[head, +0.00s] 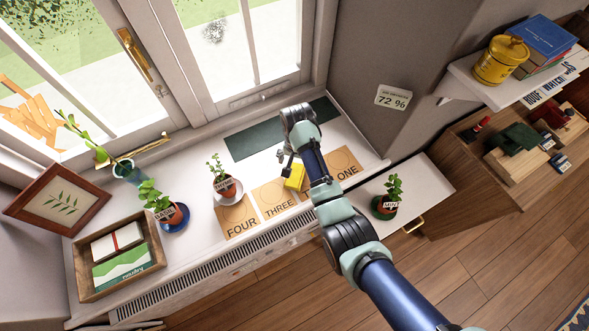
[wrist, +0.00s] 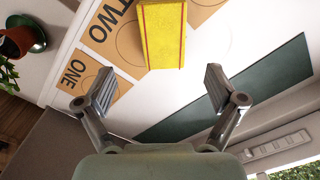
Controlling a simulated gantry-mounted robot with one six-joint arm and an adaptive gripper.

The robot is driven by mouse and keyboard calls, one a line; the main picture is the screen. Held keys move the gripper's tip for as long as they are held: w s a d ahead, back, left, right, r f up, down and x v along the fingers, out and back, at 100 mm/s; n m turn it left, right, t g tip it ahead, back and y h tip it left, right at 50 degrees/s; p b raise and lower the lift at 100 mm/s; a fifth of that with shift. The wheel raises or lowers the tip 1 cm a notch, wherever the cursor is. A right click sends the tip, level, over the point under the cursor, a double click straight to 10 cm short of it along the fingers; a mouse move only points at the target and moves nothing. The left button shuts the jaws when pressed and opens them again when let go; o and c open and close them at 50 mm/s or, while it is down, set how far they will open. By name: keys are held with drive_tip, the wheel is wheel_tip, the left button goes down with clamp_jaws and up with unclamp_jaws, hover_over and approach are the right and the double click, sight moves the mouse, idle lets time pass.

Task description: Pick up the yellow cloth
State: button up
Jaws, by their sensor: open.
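The yellow cloth (head: 294,177) lies on the white sill by the numbered cards, partly beside my arm. In the wrist view the yellow cloth (wrist: 163,35) looks like a thick folded block with red stripes along its edges. It covers part of the card marked TWO (wrist: 113,22). My gripper (wrist: 158,76) is open and empty, its two fingertips apart just short of the near end of the cloth. In the head view my gripper (head: 285,160) is above the sill, close to the cloth. The gap between fingers and cloth is hard to judge there.
Potted plants stand on the sill left of the cards, one in a white saucer (head: 226,191). Another plant (head: 386,205) stands on the right ledge. A dark green mat (head: 250,138) lies behind the cards by the window. A wooden tray (head: 88,293) sits at the far left.

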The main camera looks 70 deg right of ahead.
sight(295, 175)
drive_tip(key=f+b, duration=0.1)
drive_tip(key=f, duration=0.3)
drive_tip(key=f+b, duration=0.2)
drive_tip(key=f, duration=0.1)
drive_tip(key=shift+w+a+f, duration=0.2)
drive_tip(key=shift+f, duration=0.2)
drive_tip(key=shift+r, duration=0.1)
drive_tip(key=c, duration=1.2)
wheel_tip(295, 175, up, 20)
drive_tip(key=p, duration=0.7)
drive_tip(key=shift+p, duration=0.4)
drive_tip(key=shift+c, duration=0.2)
drive_tip(key=shift+w, duration=0.15)
